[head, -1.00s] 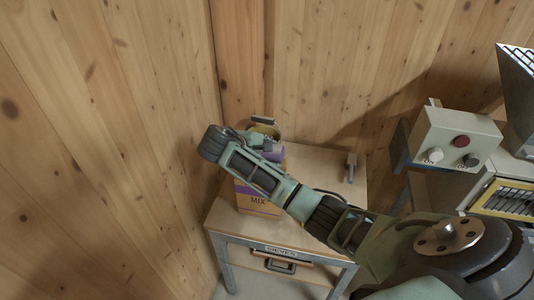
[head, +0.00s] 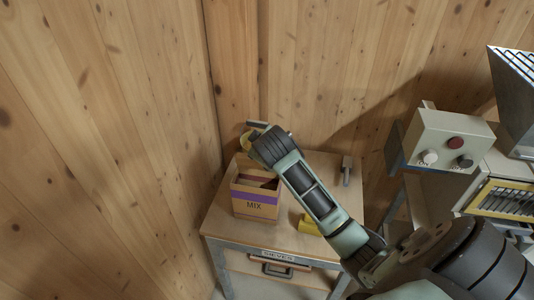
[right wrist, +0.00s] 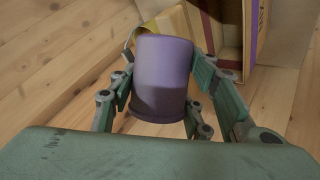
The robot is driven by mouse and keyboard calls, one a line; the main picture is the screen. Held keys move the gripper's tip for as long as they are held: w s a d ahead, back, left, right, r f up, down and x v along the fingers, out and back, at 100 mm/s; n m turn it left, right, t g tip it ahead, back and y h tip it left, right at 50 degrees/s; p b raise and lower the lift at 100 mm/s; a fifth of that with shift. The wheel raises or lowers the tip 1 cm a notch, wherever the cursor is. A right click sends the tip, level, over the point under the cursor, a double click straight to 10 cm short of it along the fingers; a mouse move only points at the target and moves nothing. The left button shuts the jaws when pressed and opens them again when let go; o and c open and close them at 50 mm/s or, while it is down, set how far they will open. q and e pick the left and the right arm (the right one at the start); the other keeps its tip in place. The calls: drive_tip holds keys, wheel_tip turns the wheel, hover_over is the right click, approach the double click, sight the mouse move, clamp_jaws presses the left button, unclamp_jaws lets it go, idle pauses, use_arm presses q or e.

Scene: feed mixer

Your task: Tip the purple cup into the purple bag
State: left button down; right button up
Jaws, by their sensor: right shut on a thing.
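The purple cup (right wrist: 163,75) is between the fingers of my right gripper (right wrist: 165,85) in the right wrist view, and the gripper is shut on it. The cup looks tilted, and its contents cannot be seen. The purple bag, a tan open-topped bag with a purple band and the word MIX (head: 254,208), stands upright on the small table. In the head view my right wrist is just behind and right of the bag's mouth, and it hides the cup. The bag's side and purple band also show at the upper right of the wrist view (right wrist: 228,42). My left gripper is not in view.
A wooden table (head: 225,222) labelled SIEVES carries the bag. A yellow object (head: 308,225) lies right of the bag, and a grey clamp-like piece (head: 346,170) is at the table's right edge. A control box (head: 445,140) is on the right. Plank walls rise close behind and left.

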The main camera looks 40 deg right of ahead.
drive_tip(key=shift+s+r+m+t+y+b, duration=0.3)
drive_tip(key=shift+m+t+y+b, duration=0.3)
drive_tip(key=shift+t, duration=0.4)
drive_tip(key=shift+r, duration=0.35)
drive_tip(key=shift+w+f, duration=0.1)
drive_tip(key=shift+w, duration=0.1)
drive_tip(key=shift+f, duration=0.1)
drive_tip(key=m+t+y+b, duration=0.1)
drive_tip(key=t+b, duration=0.1)
drive_tip(key=b, duration=0.1)
drive_tip(key=m+t+b, duration=0.1)
drive_tip(key=t+b, duration=0.1)
drive_tip(key=shift+w+a+f+m+y+b, duration=0.2)
drive_tip(key=shift+m+y+b, duration=0.1)
drive_tip(key=shift+y+b, duration=0.1)
drive_tip(key=shift+w+a+r+m+t+b, duration=0.1)
drive_tip(key=shift+w+r+m+t+b, duration=0.1)
drive_tip(key=shift+r+m+t+b, duration=0.15)
drive_tip(key=shift+r, duration=0.15)
